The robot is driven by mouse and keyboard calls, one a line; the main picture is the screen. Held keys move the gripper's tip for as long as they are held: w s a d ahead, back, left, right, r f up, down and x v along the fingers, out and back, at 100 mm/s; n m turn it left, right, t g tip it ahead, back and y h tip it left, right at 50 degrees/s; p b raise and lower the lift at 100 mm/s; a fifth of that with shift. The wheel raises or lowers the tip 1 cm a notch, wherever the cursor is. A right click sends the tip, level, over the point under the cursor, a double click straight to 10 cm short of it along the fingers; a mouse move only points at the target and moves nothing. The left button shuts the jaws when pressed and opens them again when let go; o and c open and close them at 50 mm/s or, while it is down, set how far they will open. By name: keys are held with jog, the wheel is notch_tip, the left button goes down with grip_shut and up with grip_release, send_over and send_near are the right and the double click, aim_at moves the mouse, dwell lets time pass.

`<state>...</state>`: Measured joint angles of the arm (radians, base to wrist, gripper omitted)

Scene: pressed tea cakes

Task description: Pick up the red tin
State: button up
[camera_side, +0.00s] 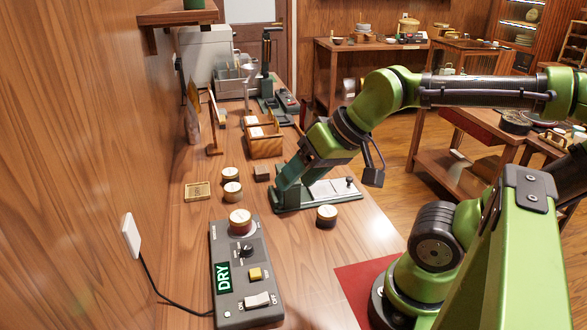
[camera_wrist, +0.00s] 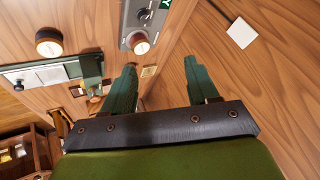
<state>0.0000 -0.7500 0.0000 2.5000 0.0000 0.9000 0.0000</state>
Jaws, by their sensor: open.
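Several round tins with pale lids stand on the counter. One with a dark red side, seemingly the red tin (camera_side: 240,228), sits on the round pad of the grey DRY box (camera_side: 228,253) in the side view. In the wrist view a tin on that box (camera_wrist: 139,44) shows near the top, beyond my fingertips. My gripper (camera_wrist: 160,72) is open, with nothing between its two green fingers. In the side view my gripper (camera_side: 284,190) is behind and to the right of the DRY box, apart from the tin. Its fingertips are hard to separate from the green stand there.
A dark tin (camera_side: 326,218) stands in front of the green-based stand (camera_side: 318,194). Two tins (camera_side: 231,175) (camera_side: 232,193) stand left of my gripper, near a small wooden tray (camera_side: 197,191). A wooden holder (camera_side: 264,145) is farther back. A black cord (camera_side: 165,297) runs along the wall side.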

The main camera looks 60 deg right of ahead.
jog(key=o, duration=0.5)
